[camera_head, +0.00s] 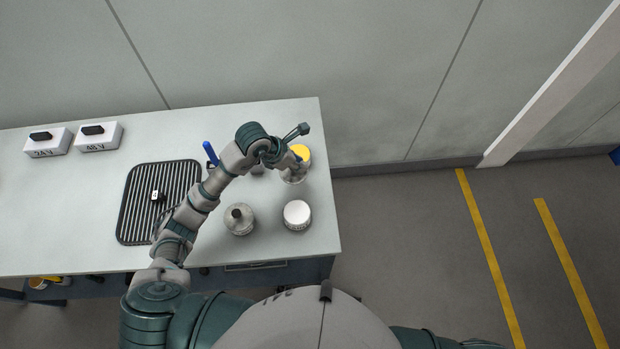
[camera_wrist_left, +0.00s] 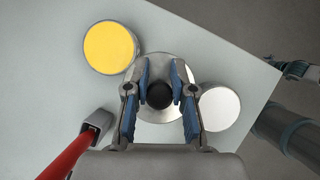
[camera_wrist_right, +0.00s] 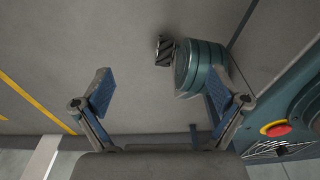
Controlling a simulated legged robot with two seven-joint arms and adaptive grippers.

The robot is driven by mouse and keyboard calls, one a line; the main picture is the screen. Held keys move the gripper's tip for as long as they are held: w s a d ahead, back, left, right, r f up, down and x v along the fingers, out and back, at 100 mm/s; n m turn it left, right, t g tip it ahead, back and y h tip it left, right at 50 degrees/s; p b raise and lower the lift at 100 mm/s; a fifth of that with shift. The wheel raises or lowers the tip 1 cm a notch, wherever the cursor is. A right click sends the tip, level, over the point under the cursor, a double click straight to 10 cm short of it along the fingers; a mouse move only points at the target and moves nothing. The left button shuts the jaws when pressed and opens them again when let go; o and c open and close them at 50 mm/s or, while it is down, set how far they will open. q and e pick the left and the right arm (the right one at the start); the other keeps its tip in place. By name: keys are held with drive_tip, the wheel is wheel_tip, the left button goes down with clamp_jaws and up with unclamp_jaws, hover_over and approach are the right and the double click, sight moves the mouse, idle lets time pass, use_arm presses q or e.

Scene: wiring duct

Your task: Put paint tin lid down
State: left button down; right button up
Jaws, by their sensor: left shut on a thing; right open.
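My left gripper (camera_wrist_left: 160,92) is shut on the black knob (camera_wrist_left: 159,96) of a round silver lid (camera_wrist_left: 160,118). In the head view the lid (camera_head: 292,178) shows partly under the gripper, near the table's right edge. It lies between a yellow-topped tin (camera_head: 301,153) and a white-topped tin (camera_head: 297,213). In the left wrist view the yellow top (camera_wrist_left: 109,47) is at left and the white top (camera_wrist_left: 220,107) at right, close beside the lid. I cannot tell whether the lid touches the surface beneath it. My right gripper (camera_wrist_right: 172,95) is open and empty, away from the table.
A ribbed black mat (camera_head: 135,205) and two white boxes (camera_head: 47,143) (camera_head: 99,137) are farther left. A blue handle (camera_head: 210,152) and a red handle (camera_wrist_left: 80,145) are near my left arm.

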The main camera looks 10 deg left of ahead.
use_arm(q)
hover_over(304, 181)
drive_tip(key=s+a, duration=0.1)
drive_tip(key=a, duration=0.1)
wheel_tip(304, 181, down, 6)
drive_tip(key=shift+s+r, duration=0.15)
drive_tip(key=shift+d+f, duration=0.2)
drive_tip(key=shift+f, duration=0.75)
drive_tip(key=shift+d+f, duration=0.2)
drive_tip(key=shift+f, duration=0.75)
use_arm(e)
drive_tip(key=shift+s+d, duration=0.25)
drive_tip(key=shift+s, duration=0.35)
drive_tip(key=shift+a, duration=0.1)
use_arm(q)
drive_tip(key=c, duration=1.4)
unclamp_jaws()
drive_tip(key=shift+a+f, duration=0.1)
drive_tip(key=shift+a, duration=0.05)
drive_tip(key=o, duration=0.4)
drive_tip(key=shift+a, duration=0.15)
use_arm(e)
drive_tip(key=shift+w+a+r, duration=0.1)
drive_tip(key=shift+w+a, duration=0.5)
drive_tip(key=shift+w, duration=0.1)
